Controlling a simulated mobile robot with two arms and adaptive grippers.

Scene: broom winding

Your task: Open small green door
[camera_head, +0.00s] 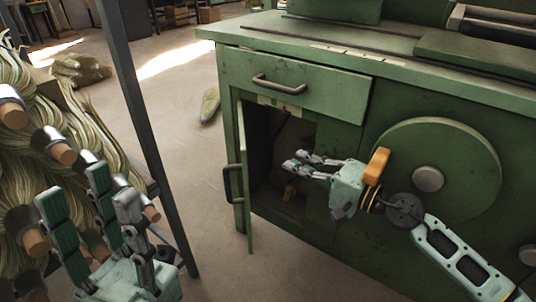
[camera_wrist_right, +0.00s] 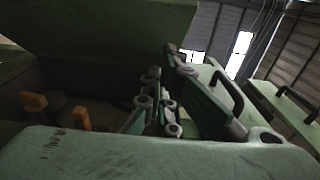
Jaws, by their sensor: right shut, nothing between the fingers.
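The small green door (camera_head: 244,170) stands swung outward at the left of a dark cabinet opening in the green machine. Its dark handle (camera_head: 232,183) is on the side facing left. My right gripper (camera_head: 299,163) is shut and empty in front of the opening, to the right of the door and apart from it. Its fingers (camera_wrist_right: 160,110) show in the right wrist view, partly in shadow. My left gripper (camera_head: 88,205) is open and empty at the lower left, away from the door. The door's hinge is hard to make out.
A closed drawer (camera_head: 330,95) with a handle (camera_head: 279,85) sits above the opening. A round green disc (camera_head: 447,160) is to the right. A dark post (camera_head: 140,110) and a rack of straw bundles (camera_head: 60,125) stand at left. Floor before the machine is clear.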

